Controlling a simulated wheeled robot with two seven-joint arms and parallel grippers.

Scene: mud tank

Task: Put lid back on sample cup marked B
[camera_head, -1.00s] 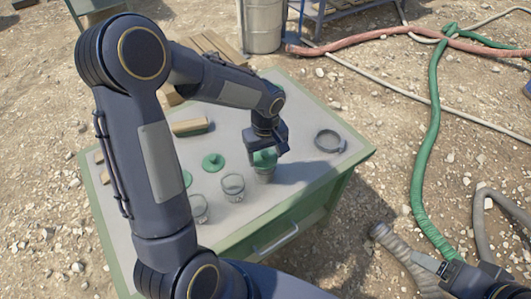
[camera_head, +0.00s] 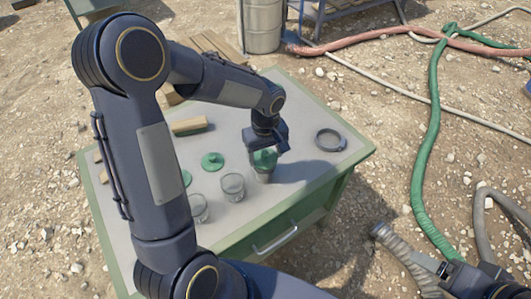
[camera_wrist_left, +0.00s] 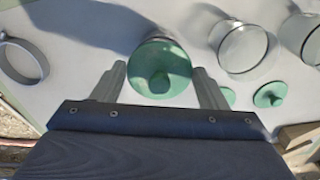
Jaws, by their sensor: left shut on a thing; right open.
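My left gripper (camera_head: 266,150) is shut on a green lid (camera_head: 264,158) with a round knob. The lid is at the mouth of a clear cup (camera_head: 264,174), the rightmost of three. In the left wrist view the lid (camera_wrist_left: 160,70) lies between the fingertips (camera_wrist_left: 158,88) and hides most of the cup (camera_wrist_left: 153,37). I cannot tell whether it is fully seated. Two open cups (camera_head: 232,186) (camera_head: 198,208) stand to the left. Two more green lids (camera_head: 213,161) (camera_head: 186,178) lie near them. No letter is readable. My right gripper (camera_head: 442,268) is open, at the bottom right.
The grey-topped table (camera_head: 300,105) has a green edge. A dark ring clamp (camera_head: 330,140) lies right of the held lid. Wooden blocks (camera_head: 190,126) lie on the left part. A ribbed hose (camera_head: 400,250) and a green hose (camera_head: 432,130) run over gravel at the right.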

